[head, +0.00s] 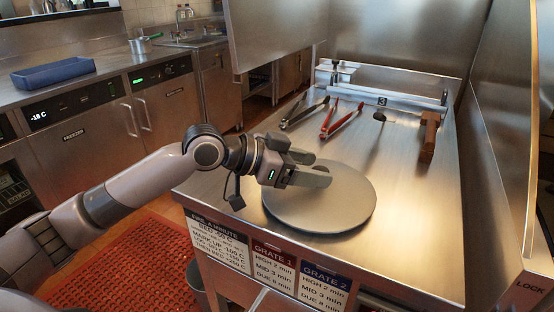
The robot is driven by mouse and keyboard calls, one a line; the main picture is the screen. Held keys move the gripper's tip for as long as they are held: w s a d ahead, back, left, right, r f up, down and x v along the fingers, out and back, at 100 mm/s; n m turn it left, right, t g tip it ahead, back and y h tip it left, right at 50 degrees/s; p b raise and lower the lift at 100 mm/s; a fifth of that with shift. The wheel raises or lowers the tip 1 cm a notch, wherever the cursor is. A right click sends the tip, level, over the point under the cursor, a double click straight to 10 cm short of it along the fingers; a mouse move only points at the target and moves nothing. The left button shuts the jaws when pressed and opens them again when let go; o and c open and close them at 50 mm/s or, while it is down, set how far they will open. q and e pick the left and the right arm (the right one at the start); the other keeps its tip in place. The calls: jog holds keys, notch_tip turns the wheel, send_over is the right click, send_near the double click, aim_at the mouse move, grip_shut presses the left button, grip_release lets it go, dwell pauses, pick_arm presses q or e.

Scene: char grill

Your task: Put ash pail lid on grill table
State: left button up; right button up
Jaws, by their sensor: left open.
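The ash pail lid, a round flat grey metal disc (325,207), lies on the steel top of the grill table (405,225) near its front left edge. My left gripper (325,175) is open above the back left part of the lid. Its fingers cover a little of the lid, and I cannot tell whether they touch it. My right gripper is not in view.
Black-handled tongs (303,113), red tongs (343,120) and a wood-handled tool (429,135) lie farther back on the table. A steel wall (510,150) bounds the right side. A pail (196,282) shows partly below the front left corner.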

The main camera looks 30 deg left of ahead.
pick_arm(q)
jog(key=v, duration=0.8)
jog(key=shift+s+a+b, duration=0.15)
jog(key=shift+b, duration=0.25)
jog(key=shift+v, duration=0.8)
jog(key=shift+r, duration=0.1)
